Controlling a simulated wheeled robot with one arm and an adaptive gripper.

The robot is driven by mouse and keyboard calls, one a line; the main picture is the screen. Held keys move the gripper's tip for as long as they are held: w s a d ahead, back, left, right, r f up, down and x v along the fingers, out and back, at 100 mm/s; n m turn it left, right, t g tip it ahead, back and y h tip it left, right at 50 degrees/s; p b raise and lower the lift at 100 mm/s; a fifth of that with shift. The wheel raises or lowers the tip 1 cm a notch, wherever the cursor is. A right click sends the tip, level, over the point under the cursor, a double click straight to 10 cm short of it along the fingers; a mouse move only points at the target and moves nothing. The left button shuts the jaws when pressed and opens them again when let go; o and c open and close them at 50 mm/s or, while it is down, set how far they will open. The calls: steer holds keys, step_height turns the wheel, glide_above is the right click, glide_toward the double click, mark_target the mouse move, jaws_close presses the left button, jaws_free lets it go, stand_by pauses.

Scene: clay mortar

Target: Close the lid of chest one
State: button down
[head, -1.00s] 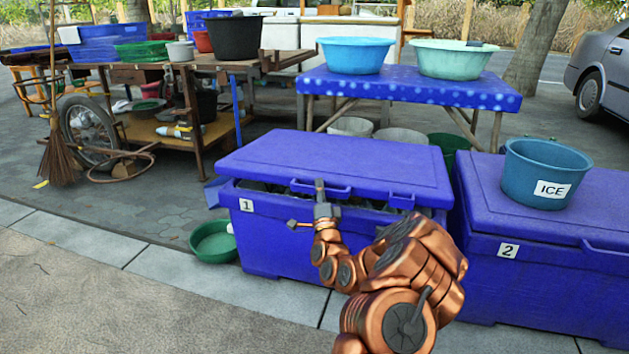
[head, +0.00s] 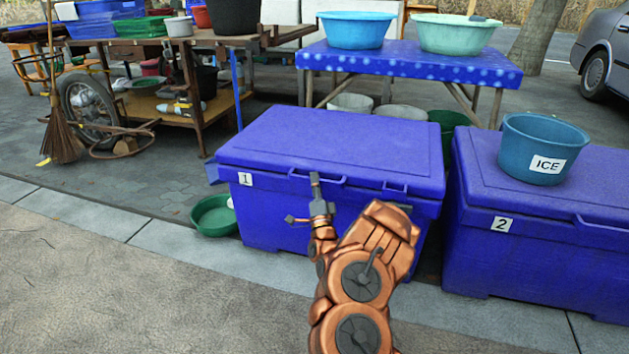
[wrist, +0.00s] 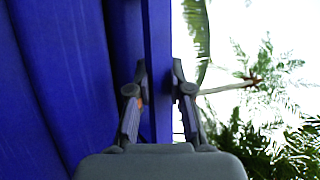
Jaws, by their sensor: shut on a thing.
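Chest one (head: 270,213) is a blue cooler box with a "1" label on its front left. Its blue lid (head: 345,140) lies down over the box, level or nearly so; I cannot tell if a thin gap is left along the front. The lid's front handle (head: 300,176) is a thin blue bar. My gripper (head: 315,180) is at this handle, shut on it. In the wrist view, the two fingers (wrist: 158,85) stand on either side of the blue bar (wrist: 157,40). My arm hides part of the chest's front.
Blue chest two (head: 480,255) stands close on the right, with a teal ICE tub (head: 541,148) on its lid. A green basin (head: 213,215) is on the ground at the left. A table with a blue cloth (head: 410,65) stands behind. The pavement in front is clear.

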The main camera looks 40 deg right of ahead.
steer(key=shift+w+a+f, duration=0.2)
steer(key=shift+a+f, duration=0.2)
steer(key=shift+f, duration=0.25)
steer(key=c, duration=1.4)
jaws_free()
steer(key=shift+f, duration=0.15)
steer(key=o, duration=0.3)
steer(key=shift+d, duration=0.15)
steer(key=shift+o, duration=0.2)
steer(key=shift+d+r, duration=0.1)
steer(key=shift+r, duration=0.15)
steer(key=shift+s, duration=0.1)
steer(key=v, duration=1.2)
steer(key=shift+r, duration=0.15)
